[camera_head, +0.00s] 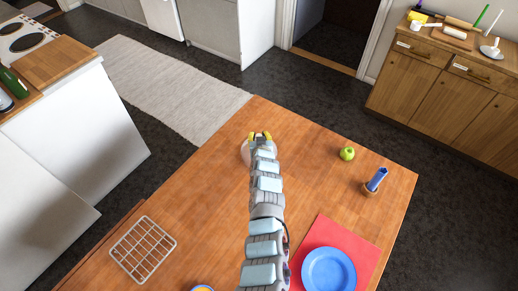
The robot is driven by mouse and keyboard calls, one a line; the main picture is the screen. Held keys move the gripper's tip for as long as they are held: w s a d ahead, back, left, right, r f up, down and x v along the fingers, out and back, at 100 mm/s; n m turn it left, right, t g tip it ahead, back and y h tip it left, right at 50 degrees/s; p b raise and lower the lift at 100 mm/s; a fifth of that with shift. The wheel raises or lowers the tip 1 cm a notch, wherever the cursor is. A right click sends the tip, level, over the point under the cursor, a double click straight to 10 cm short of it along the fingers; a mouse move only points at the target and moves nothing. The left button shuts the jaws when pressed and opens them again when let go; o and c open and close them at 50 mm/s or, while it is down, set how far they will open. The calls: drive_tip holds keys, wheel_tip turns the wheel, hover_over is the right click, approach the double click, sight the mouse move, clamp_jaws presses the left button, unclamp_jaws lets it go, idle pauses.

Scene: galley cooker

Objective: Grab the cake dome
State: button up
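My gripper (260,136) is over the wooden table near its far edge.
The table (205,210) also holds a green apple (347,154), a small pot with a blue top (376,181), a blue plate (328,270) on a red mat (345,236) and a wire rack (143,249). A yellow-filled bowl (202,289) is at the bottom edge.

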clamp_jaws()
